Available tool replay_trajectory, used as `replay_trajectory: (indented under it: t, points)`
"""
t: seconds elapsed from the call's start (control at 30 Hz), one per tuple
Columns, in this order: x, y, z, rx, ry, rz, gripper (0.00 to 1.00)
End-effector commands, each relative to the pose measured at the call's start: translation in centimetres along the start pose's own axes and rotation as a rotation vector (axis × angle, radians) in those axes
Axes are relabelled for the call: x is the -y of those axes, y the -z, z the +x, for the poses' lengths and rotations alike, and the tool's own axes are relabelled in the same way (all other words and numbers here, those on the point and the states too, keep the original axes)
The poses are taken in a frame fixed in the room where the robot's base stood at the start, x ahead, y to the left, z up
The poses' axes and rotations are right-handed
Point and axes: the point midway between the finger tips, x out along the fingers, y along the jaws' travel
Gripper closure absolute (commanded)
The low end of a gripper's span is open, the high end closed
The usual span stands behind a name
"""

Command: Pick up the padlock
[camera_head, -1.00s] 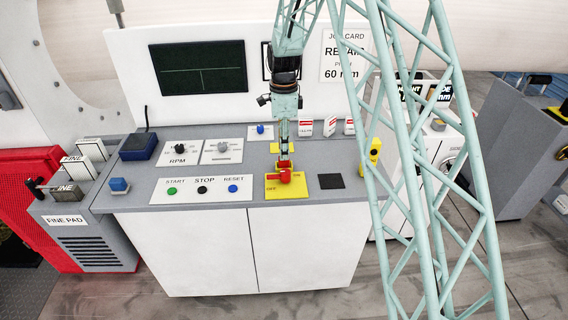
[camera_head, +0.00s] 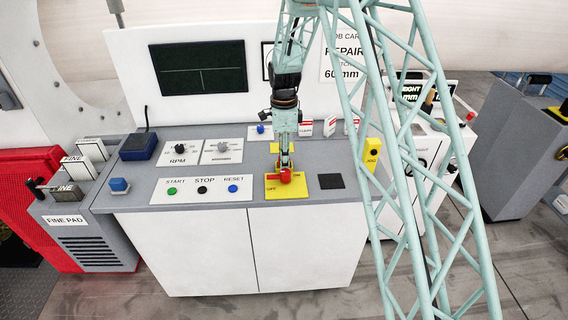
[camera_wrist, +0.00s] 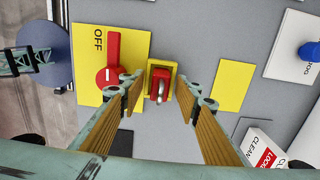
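The padlock (camera_wrist: 160,93) is a small red body with a grey metal shackle. It sits in a yellow-framed holder (camera_wrist: 151,66) on the grey console top in the wrist view. My gripper (camera_wrist: 163,86) is open, with its wood-toned fingers apart and the padlock between their tips as seen from the wrist. I cannot tell whether either finger touches it. In the head view my gripper (camera_head: 285,161) is low over the console, just behind the red switch handle, and the padlock is hidden or too small to make out.
Close to the holder is a yellow OFF plate (camera_wrist: 88,82) with a red rotary handle (camera_wrist: 113,68). A bare yellow plate (camera_wrist: 232,85) and a white lockout tag (camera_wrist: 264,152) lie on the other side. The console (camera_head: 140,199) has several knobs and buttons at left.

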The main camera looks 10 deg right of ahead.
Motion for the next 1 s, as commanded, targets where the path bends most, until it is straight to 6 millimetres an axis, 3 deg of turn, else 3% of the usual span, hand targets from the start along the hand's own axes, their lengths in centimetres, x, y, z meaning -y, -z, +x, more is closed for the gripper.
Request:
replay_trajectory:
  t: [0.47,0.8,1.0]
  points:
    - [0.02,-0.01,-0.05,0.000,0.001,0.000,0.69]
    - [0.02,-0.01,-0.05,0.000,0.001,0.000,0.97]
    - [0.03,-0.01,-0.07,0.000,0.001,0.000,0.98]
